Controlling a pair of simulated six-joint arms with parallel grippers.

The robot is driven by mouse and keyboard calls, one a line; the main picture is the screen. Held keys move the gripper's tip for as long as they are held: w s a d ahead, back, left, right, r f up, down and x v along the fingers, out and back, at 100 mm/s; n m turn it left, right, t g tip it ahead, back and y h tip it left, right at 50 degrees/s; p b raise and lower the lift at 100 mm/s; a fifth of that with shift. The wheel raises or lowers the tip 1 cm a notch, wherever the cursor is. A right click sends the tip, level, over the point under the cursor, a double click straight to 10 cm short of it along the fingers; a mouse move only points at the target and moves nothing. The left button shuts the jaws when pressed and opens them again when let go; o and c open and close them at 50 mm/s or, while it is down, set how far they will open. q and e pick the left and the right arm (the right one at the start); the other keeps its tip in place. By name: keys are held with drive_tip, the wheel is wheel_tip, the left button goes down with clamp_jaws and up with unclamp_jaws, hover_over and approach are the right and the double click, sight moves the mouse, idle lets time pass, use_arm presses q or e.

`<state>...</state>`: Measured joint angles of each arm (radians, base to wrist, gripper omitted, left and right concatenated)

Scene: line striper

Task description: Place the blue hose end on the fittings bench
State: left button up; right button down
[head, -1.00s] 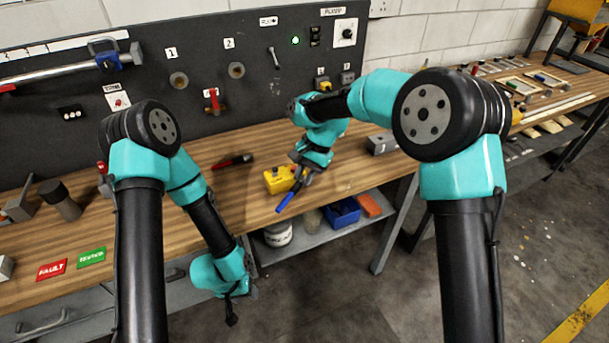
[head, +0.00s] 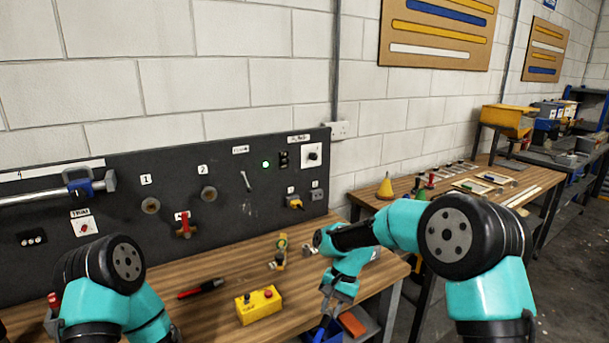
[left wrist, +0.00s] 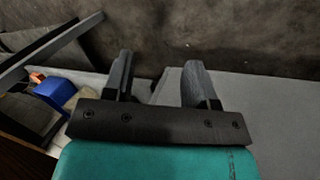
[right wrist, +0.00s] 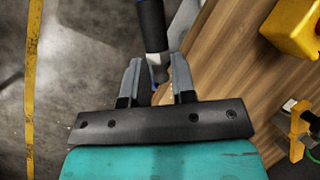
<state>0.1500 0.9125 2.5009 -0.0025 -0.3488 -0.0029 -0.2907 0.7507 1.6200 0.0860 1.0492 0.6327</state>
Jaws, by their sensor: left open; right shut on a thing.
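My right gripper (right wrist: 157,66) is shut on the blue hose end (right wrist: 152,28). In the right wrist view it shows as a dark sleeve with a grey metal part between the fingers and a little blue below. In the head view the right gripper (head: 327,308) hangs at the front edge of the near workbench (head: 215,275), right of the yellow control box. A second bench (head: 535,183) with small parts stands at the back right; I cannot read a label marking it as the fittings bench. My left gripper (left wrist: 158,78) is open and empty, outside the head view.
The yellow control box (head: 258,305) and a red-black tool (head: 201,288) lie on the near bench. A blue bin (left wrist: 56,94) shows in the left wrist view. A gap separates the benches.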

sight(326, 325)
idle(0.8)
drive_tip(key=f+n, duration=0.1)
drive_tip(key=n, duration=0.1)
drive_tip(key=s+a+f+n+g+h, duration=0.1)
drive_tip(key=n, duration=0.1)
drive_tip(key=shift+s+f+h, duration=0.1)
drive_tip(key=shift+s+h, duration=0.1)
drive_tip(key=shift+h, duration=0.1)
drive_tip(key=n, duration=0.1)
drive_tip(key=f+n+h, duration=0.1)
drive_tip(key=s+n, duration=0.1)
drive_tip(key=n, duration=0.1)
drive_tip(key=shift+s+a+f+g, duration=0.1)
drive_tip(key=shift+a+f+g, duration=0.15)
drive_tip(key=shift+f+g, duration=0.15)
